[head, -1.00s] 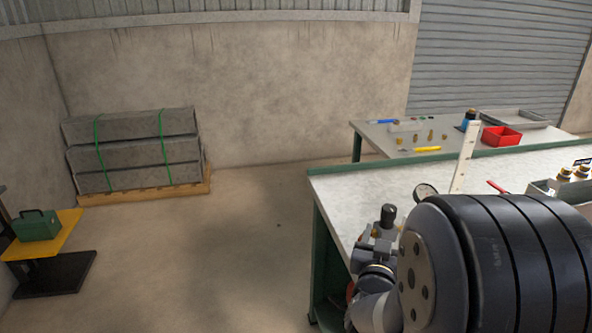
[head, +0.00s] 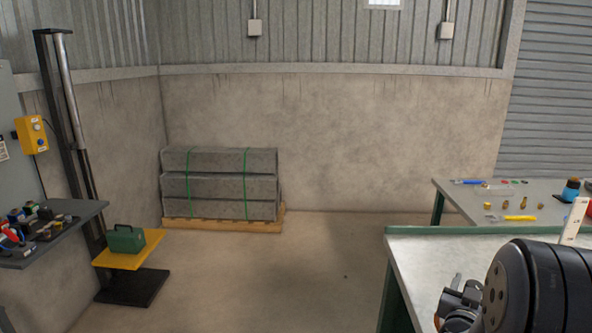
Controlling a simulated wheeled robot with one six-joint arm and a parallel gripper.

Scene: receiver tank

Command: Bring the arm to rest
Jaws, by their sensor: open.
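Part of my arm (head: 545,290) shows at the lower right in the head view, a thick black ringed link in front of the workbench. Smaller grey and black parts of my arm (head: 460,303) show just left of it, over the bench's near left side. I cannot make out any gripper fingers, so the state of the jaws does not show. Whether the arm touches the bench cannot be told.
A green-edged workbench (head: 412,252) stands at the right, with a second table (head: 465,203) behind it. Strapped grey slabs (head: 219,184) lie on a pallet (head: 225,225) by the wall. At left are a green box (head: 125,240) and a cluttered shelf (head: 75,212). The middle floor is clear.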

